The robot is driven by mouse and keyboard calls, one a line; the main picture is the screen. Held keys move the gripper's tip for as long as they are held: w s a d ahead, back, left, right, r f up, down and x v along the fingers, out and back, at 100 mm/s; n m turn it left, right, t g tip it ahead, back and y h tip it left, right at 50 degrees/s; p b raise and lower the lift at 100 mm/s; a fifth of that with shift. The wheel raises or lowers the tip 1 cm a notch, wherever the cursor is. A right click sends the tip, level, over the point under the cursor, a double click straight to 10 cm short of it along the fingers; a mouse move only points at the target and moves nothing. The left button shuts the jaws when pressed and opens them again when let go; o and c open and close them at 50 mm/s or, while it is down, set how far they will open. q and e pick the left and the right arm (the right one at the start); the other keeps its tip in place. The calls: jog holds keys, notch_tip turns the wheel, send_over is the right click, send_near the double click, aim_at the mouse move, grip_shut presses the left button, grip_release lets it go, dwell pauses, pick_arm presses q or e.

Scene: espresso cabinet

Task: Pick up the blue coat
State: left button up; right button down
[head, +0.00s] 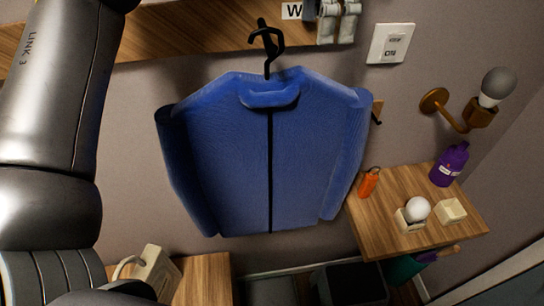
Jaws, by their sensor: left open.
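The blue coat (228,150) hangs flat against the wall in the middle of the head view, upright, with a dark line down its front. It is on a black hanger (267,45) whose hook rises in front of the wooden rail. My right gripper is not in view.
A wooden rail (190,33) runs along the top. A switch plate (391,43) and a brass lamp (455,108) are on the wall at right. My arm fills the left side.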

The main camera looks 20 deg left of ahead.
aim_at(312, 72)
pick_arm(q)
jog(key=shift+s+a, duration=0.2)
jog(key=shift+a, duration=0.05)
jog(key=f, duration=0.2)
jog(key=s+f, duration=0.1)
jog(key=f, duration=0.1)
jog(key=shift+d+b, duration=0.15)
jog(key=shift+b, duration=0.2)
jog(key=shift+w+f, duration=0.15)
jog(key=shift+f, duration=0.2)
jog(key=shift+a+f, duration=0.25)
jog(key=shift+f, duration=0.6)
jog(key=f, duration=0.2)
jog(key=f+p, duration=0.1)
jog(key=shift+a, duration=0.25)
jog(key=shift+f, duration=0.3)
jog(key=shift+d, duration=0.1)
jog(key=shift+s, duration=0.2)
jog(key=shift+c, duration=1.1)
jog(key=shift+r, duration=0.1)
grip_shut()
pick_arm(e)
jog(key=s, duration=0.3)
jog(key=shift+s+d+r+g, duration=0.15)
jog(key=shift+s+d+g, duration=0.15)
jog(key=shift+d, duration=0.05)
